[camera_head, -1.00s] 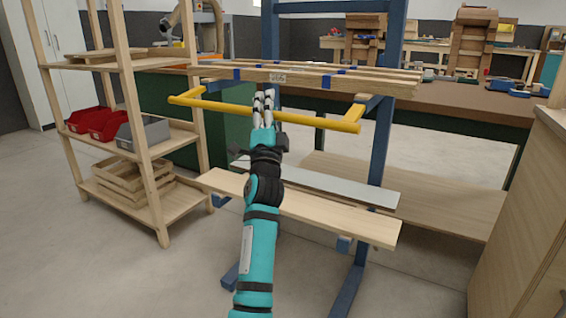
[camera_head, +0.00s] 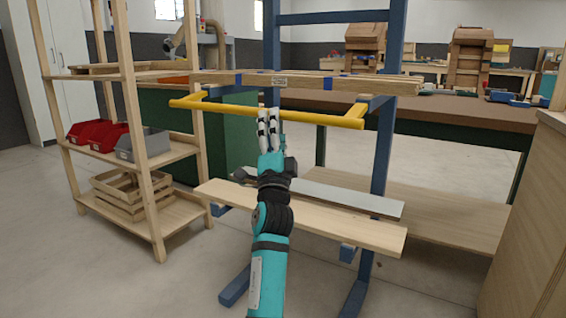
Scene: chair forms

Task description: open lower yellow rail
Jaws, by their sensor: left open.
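The yellow rail (camera_head: 225,108) is a bar with short side arms, running across the front of a blue metal rack (camera_head: 381,160) just below its upper boards. My left gripper (camera_head: 268,112) is at the middle of the rail, with its white-and-black fingers pointing up across the bar. The fingers look open. I cannot tell whether they touch the rail, and they hide a small piece of it. My right gripper is not in view.
Pale boards (camera_head: 350,84) lie on the rack's upper arms. A lower wooden board (camera_head: 330,219) and a grey board (camera_head: 345,197) lie below the rail. A wooden shelf (camera_head: 147,160) with red bins (camera_head: 100,134) stands left, a wooden cabinet (camera_head: 530,220) right.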

